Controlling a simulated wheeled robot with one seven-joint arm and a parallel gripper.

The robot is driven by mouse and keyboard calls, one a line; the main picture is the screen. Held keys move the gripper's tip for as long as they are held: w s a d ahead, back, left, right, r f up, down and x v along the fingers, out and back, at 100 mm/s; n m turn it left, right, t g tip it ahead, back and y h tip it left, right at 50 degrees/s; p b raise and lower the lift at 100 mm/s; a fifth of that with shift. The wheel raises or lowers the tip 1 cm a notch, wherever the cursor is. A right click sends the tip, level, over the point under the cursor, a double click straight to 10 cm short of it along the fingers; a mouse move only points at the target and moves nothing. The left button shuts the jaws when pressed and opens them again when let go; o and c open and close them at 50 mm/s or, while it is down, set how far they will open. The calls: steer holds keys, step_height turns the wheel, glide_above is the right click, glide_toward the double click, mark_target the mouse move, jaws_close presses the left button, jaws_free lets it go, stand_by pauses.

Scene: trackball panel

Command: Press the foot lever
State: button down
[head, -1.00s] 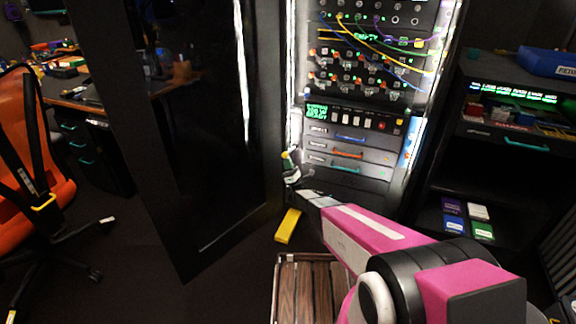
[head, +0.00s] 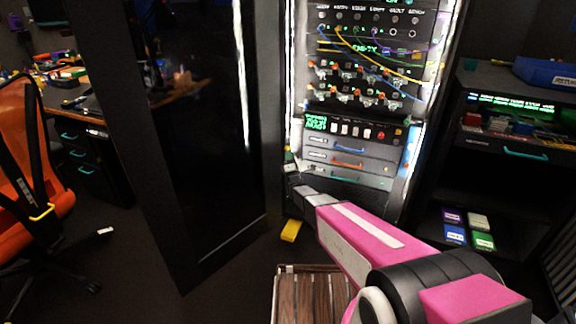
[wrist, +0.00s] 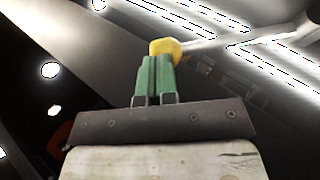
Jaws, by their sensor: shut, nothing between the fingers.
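A yellow foot lever (head: 291,230) lies low at the floor in front of the rack, left of my forearm in the head view. In the wrist view my gripper (wrist: 158,62) has its two green fingers shut side by side, with nothing between them. A rounded yellow piece (wrist: 165,46) with a pale rod shows right at the fingertips there. I cannot tell whether it touches them or is part of the foot lever. In the head view my pink forearm reaches toward the rack's lower left, and the fingers are not clearly seen.
The lit rack (head: 345,165) with drawers and cables stands ahead. A black glossy door panel (head: 200,150) stands left of the lever. A wooden slatted platform (head: 312,295) lies in front. A dark shelf (head: 500,190) is at right, an orange chair (head: 35,165) at far left.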

steer(key=shift+w+d+r+m+g+h, duration=0.5)
steer(key=shift+w+r+m+g, duration=0.4)
steer(key=shift+w, duration=0.4)
steer(key=shift+w+d+r+m+g+h, duration=0.4)
steer(key=shift+w+r+m+g+h, duration=0.25)
steer(key=shift+w+r, duration=0.55)
steer(key=shift+w+d+r+m+g+h, duration=0.45)
steer(key=shift+w+r+m+g, duration=0.4)
steer(key=shift+w, duration=0.5)
steer(key=shift+w+d+r, duration=0.1)
steer(key=shift+w+r, duration=0.1)
steer(key=shift+s, duration=0.1)
steer(key=s+d+f, duration=0.1)
steer(key=s, duration=1.3)
steer(key=shift+s+d, duration=0.2)
steer(key=shift+s, duration=0.1)
steer(key=shift+f, duration=0.1)
